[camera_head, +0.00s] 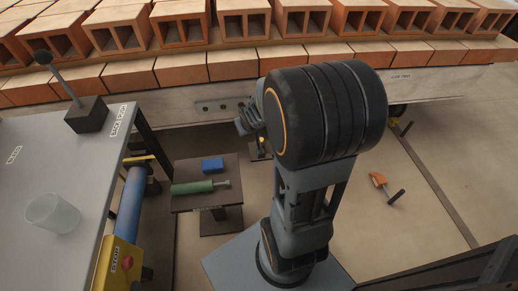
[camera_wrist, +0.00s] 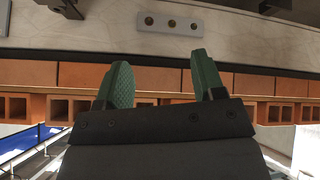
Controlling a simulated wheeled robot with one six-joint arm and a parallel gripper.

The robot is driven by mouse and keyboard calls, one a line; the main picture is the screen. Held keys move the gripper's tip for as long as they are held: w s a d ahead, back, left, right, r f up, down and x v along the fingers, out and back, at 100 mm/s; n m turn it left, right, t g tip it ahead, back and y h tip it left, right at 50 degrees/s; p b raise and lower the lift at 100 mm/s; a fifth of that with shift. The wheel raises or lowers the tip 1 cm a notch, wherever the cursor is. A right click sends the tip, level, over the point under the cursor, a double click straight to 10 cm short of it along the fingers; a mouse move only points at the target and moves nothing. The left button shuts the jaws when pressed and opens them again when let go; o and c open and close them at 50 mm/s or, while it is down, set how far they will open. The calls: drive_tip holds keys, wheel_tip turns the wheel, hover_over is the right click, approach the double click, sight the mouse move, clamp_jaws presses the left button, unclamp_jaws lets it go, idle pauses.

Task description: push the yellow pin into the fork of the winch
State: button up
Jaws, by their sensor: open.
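My gripper (camera_wrist: 160,78) is open and empty in the wrist view. Its two green fingers stand apart in front of a pale beam and a row of bricks. In the head view my gripper (camera_head: 243,123) shows at the left of my large black wrist joint, close to the front beam of the brick stack. A small dark fixture with a yellow part (camera_head: 262,143) shows just below it, partly hidden by my arm. I cannot tell whether it is the winch or the pin. Neither fork nor pin shows clearly in the wrist view.
The brick stack (camera_head: 232,66) spans the back on a pale beam (camera_head: 205,108). A grey table with a black lever (camera_head: 86,113) and a translucent cup (camera_head: 52,214) is at left. A small stand holds a green tool (camera_head: 192,187) and blue block (camera_head: 212,164). An orange-headed tool (camera_head: 379,181) lies right.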

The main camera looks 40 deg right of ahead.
drive_tip(key=w+d+f+t+b, duration=0.2)
drive_tip(key=d+f+b, duration=0.3)
drive_tip(key=f, duration=0.7)
drive_tip(key=t+b, duration=0.4)
approach(262, 142)
drive_tip(key=shift+m, duration=0.5)
drive_tip(key=b+x, duration=0.2)
drive_tip(key=x, duration=0.5)
drive_tip(key=shift+s+d+f, duration=0.1)
drive_tip(key=shift+d+f, duration=0.05)
drive_tip(key=shift+f, duration=0.05)
drive_tip(key=shift+b+x, duration=1.7)
drive_tip(key=shift+x, duration=1)
drive_tip(key=shift+w, duration=0.5)
drive_tip(key=shift+c, duration=0.3)
drive_tip(key=shift+r, duration=0.1)
drive_tip(key=c, duration=1)
drive_tip(key=shift+o, duration=0.2)
